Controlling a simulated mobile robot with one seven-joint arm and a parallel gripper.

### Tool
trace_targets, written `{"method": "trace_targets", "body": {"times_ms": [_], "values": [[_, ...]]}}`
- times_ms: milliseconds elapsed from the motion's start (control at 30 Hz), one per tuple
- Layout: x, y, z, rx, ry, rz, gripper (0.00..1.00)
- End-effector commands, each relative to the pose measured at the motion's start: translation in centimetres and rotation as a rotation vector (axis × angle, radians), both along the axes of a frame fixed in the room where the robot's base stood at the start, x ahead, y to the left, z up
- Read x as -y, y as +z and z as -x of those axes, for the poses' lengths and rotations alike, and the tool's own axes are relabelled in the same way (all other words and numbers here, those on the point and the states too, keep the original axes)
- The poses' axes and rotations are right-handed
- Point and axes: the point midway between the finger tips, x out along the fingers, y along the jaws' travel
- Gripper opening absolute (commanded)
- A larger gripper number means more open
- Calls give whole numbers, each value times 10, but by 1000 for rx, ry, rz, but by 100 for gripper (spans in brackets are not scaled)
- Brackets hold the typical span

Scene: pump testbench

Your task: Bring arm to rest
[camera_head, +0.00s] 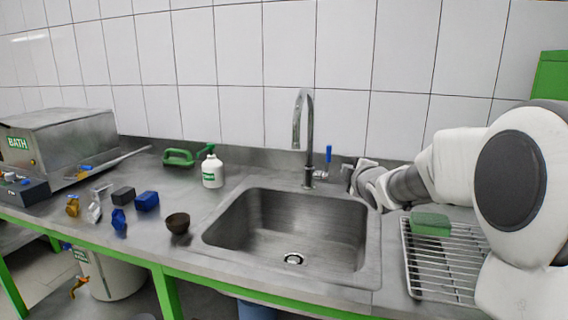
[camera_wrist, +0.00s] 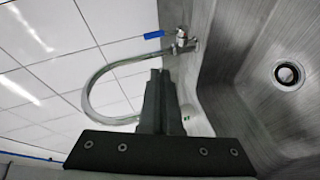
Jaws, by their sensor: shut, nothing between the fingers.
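My gripper (camera_wrist: 155,75) shows in the wrist view with its two dark fingers together, holding nothing. In the head view my white and grey arm comes in from the right, and its end (camera_head: 352,168) is beside the faucet, over the right back edge of the sink. I cannot make out the fingers clearly there. The chrome faucet (camera_head: 299,118) with a blue lever (camera_head: 328,153) stands behind the sink (camera_head: 290,235). In the wrist view the faucet (camera_wrist: 88,88) curves behind the fingers; I cannot tell whether they touch it.
A drying rack (camera_head: 440,265) with a green sponge (camera_head: 430,223) lies right of the sink, partly behind my arm. A white bottle (camera_head: 212,171), a brown bowl (camera_head: 178,222) and several small parts, including a blue block (camera_head: 147,201), stand left. A metal bath (camera_head: 60,140) is at far left.

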Motion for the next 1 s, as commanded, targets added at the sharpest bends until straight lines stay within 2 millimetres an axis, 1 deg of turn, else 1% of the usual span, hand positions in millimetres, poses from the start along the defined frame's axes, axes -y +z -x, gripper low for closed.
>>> {"method": "trace_targets", "body": {"times_ms": [33, 167, 367, 400, 467, 500, 567, 600, 667, 700, 767, 800, 1000], "values": [[-2, 7, 18, -38, -37, -41, 0], [0, 9, 65, -152, -152, -173, 0], [1, 3, 148, -313, -342, -394, 0], [1, 0, 165, -344, -380, -441, 0], [-1, -5, 193, -389, -438, -512, 0], [-1, -9, 211, -421, -477, -558, 0], [-3, -16, 239, -468, -534, -630, 0], [-5, -21, 258, -498, -572, -680, 0], [-9, -30, 286, -545, -626, -748, 0], [-11, -35, 303, -574, -662, -791, 0], [-15, -44, 328, -619, -711, -852, 0], [-18, -50, 344, -646, -740, -890, 0], [-33, -78, 417, -787, -881, -1053, 0]]}}
